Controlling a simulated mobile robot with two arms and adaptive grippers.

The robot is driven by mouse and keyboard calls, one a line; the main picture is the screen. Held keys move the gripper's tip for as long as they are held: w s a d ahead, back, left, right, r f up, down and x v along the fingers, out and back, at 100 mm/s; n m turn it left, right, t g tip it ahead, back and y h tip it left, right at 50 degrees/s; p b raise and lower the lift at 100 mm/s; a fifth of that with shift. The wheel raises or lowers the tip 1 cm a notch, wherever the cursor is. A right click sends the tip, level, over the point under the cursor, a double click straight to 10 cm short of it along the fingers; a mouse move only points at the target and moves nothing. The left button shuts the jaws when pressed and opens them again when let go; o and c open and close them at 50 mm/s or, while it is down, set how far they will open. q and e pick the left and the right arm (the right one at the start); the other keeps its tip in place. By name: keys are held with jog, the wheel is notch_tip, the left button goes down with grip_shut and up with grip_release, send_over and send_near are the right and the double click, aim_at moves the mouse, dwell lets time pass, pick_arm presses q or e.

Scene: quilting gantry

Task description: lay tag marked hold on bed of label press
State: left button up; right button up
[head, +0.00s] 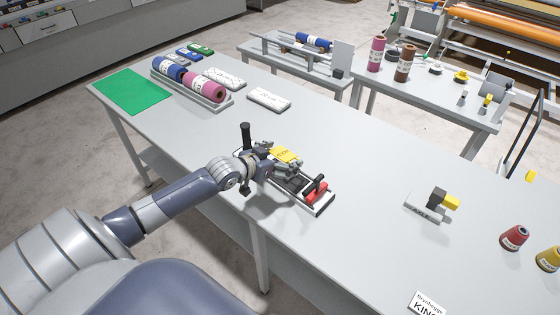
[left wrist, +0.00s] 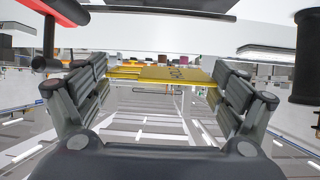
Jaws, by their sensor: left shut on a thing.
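My left gripper (head: 277,160) is shut on a yellow tag (head: 287,155) with dark lettering too small to read surely. In the left wrist view the yellow tag (left wrist: 170,74) lies flat between the two fingers of my gripper (left wrist: 160,78). The label press (head: 318,206) stands on the table just right of and below the gripper, with a dark bed partly hidden by the fingers, a red block and a black lever. The tag appears held above the press's far side, apart from the bed. My right gripper is not in view.
A black upright grip (head: 246,134) stands close left of my gripper; what it belongs to is unclear. A tray with blue and pink rolls (head: 204,87), white blocks (head: 269,99) and a green mat (head: 132,91) lie farther back. The table's middle right is clear up to the axle stand (head: 428,207).

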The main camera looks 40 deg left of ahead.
aim_at(282, 180)
pick_arm(q)
jog(key=shift+d+f+b, duration=0.1)
jog(key=shift+f+b, duration=0.3)
jog(key=shift+f, duration=0.1)
jog(key=shift+f+b, duration=0.6)
jog(key=shift+f, duration=0.05)
jog(key=shift+f+b, duration=1.4)
jog(key=shift+b, duration=0.05)
jog(key=shift+f+b, duration=0.3)
jog(key=shift+f, duration=0.25)
jog(key=shift+f+b, duration=0.3)
jog(key=shift+f, duration=0.35)
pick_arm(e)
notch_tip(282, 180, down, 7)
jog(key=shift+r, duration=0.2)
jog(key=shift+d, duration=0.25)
pick_arm(q)
jog(key=o, duration=0.6)
jog(key=shift+f, duration=0.15)
